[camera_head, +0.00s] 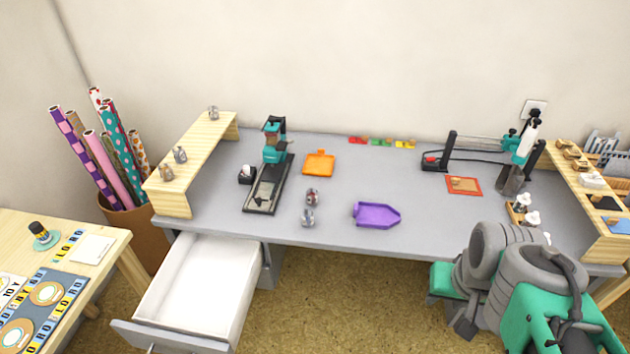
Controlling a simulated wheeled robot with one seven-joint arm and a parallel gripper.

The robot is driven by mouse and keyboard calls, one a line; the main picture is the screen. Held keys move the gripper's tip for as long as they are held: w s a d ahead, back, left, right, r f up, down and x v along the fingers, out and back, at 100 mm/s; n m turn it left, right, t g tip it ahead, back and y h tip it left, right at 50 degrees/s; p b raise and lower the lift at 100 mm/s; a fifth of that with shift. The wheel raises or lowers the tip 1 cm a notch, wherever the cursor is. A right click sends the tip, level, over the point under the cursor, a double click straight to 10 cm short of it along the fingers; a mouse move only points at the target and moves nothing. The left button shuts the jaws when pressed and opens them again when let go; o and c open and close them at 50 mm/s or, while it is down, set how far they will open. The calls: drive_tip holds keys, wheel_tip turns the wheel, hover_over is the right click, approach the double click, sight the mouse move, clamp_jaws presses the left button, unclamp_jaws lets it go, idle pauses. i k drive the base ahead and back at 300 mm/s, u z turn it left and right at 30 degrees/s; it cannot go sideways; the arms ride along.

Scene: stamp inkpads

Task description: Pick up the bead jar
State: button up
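Several small clear jars with metal-looking parts are in view, and I cannot tell for sure which holds beads. One jar with reddish contents (312,196) stands on the grey desk, right of the black-based press. A paler jar (307,217) stands just in front of it. Three more stand on the wooden riser at left: a far jar (213,113), a greyish jar (180,154) and a brownish jar (166,173). My grey and green arm is folded at the lower right, apart from all the jars.
An orange tray (319,163) and a purple tray (378,215) lie nearby. The grey desk (350,178) has free room between them. An open white drawer (195,290) juts out at front left.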

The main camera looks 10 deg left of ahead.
sight(312, 194)
drive_tip(key=u, duration=0.3)
drive_tip(key=i, duration=0.75)
drive_tip(key=u, duration=1.4)
drive_tip(key=i, duration=0.7)
drive_tip(key=u, duration=0.7)
